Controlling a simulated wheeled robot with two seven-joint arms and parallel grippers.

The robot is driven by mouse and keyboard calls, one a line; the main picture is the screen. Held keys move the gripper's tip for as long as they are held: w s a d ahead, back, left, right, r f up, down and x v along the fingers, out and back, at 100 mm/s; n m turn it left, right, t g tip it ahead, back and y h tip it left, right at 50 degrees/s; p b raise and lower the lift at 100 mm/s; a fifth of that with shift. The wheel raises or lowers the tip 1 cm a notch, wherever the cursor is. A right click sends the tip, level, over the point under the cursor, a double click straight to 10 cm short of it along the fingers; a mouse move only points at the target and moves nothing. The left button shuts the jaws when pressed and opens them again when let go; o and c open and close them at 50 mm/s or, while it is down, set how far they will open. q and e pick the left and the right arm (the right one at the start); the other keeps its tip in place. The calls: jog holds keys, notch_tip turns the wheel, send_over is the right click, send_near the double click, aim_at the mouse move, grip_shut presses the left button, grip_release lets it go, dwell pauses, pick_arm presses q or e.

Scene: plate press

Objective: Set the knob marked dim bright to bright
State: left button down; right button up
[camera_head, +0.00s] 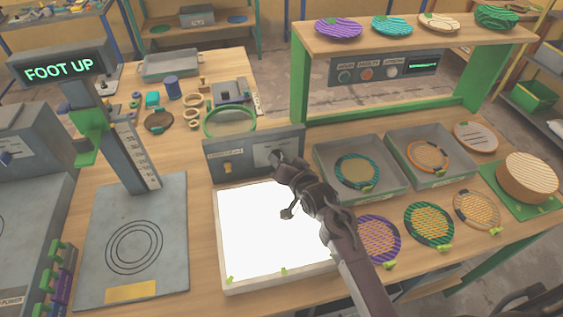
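A grey control panel (245,143) stands along the back edge of a white, brightly glowing light box (268,235). A small tan knob or switch (227,168) shows on the panel's left part, under a dark label too small to read. A pale plate (262,154) is on its right part. My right gripper (277,157) is in front of the panel's right part, its arm reaching over the light box from the lower right. It hides what is behind it, and I cannot see a knob marked dim bright or whether the fingers are closed. My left gripper is not in view.
Grey trays (318,172) with rings stand right of the panel. Several round meshed frames (429,223) lie on the table at the right. A grey stand (125,270) with a "FOOT UP" display (59,71) is at left. A shelf (375,45) rises behind.

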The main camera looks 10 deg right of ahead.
jog(key=shift+s+d, duration=0.1)
jog(key=shift+s, duration=0.3)
jog(key=b+v, duration=0.1)
jog(key=v, duration=0.6)
jog(key=shift+r+b, duration=0.15)
jog(key=shift+b, duration=0.15)
